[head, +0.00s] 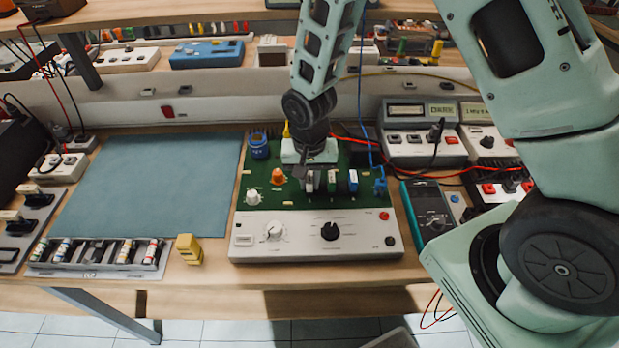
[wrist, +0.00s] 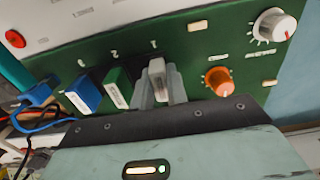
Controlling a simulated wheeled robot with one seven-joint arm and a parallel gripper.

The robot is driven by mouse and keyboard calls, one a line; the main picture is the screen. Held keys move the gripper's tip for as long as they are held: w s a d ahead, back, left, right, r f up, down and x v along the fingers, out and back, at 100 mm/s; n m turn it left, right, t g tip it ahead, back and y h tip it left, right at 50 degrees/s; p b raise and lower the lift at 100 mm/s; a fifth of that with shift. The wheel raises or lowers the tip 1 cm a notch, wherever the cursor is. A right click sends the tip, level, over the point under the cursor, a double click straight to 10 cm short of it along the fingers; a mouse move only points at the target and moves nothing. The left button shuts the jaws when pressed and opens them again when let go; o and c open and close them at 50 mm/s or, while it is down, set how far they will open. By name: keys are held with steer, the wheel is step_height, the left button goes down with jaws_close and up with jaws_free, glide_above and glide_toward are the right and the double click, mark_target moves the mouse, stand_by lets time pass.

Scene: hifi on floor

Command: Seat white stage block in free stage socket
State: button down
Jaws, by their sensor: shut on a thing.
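The white stage block (wrist: 157,80) is between the fingers of my gripper (wrist: 160,88) in the wrist view, in line with the number 1 mark on the green board. My gripper (head: 309,182) is shut on it, low over the board (head: 270,197) in the head view. The fingers hide the block's lower end and the socket, so I cannot tell how deep it sits. A green block (wrist: 117,88) and a blue block (wrist: 84,95) stand upright in a row beside it, by marks 2 and 3. The green block (head: 331,182) and blue block (head: 352,181) also show in the head view.
An orange knob (wrist: 219,81) and a white knob (wrist: 274,27) stand on the board beside the gripper. Blue plugs with cables (head: 380,186) are at its right edge. A yellow block (head: 188,249) and a tray of parts (head: 95,270) lie left. The blue mat (head: 150,185) is clear.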

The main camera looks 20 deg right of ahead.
steer(key=c, duration=1.3)
jaws_free()
step_height(320, 180, up, 17)
steer(key=shift+r+b, duration=0.2)
steer(key=shift+b, duration=0.4)
steer(key=s+a+n, duration=0.2)
steer(key=s+n, duration=0.2)
steer(key=s, duration=0.3)
steer(key=s+a+r+n, duration=0.1)
steer(key=s+a+n, duration=0.1)
steer(key=s+n, duration=0.2)
steer(key=s+a+r+n, duration=0.1)
steer(key=s+n, duration=0.3)
steer(key=s, duration=0.5)
steer(key=shift+s+a+y, duration=0.3)
steer(key=shift+s+a, duration=0.05)
steer(key=shift+a, duration=0.25)
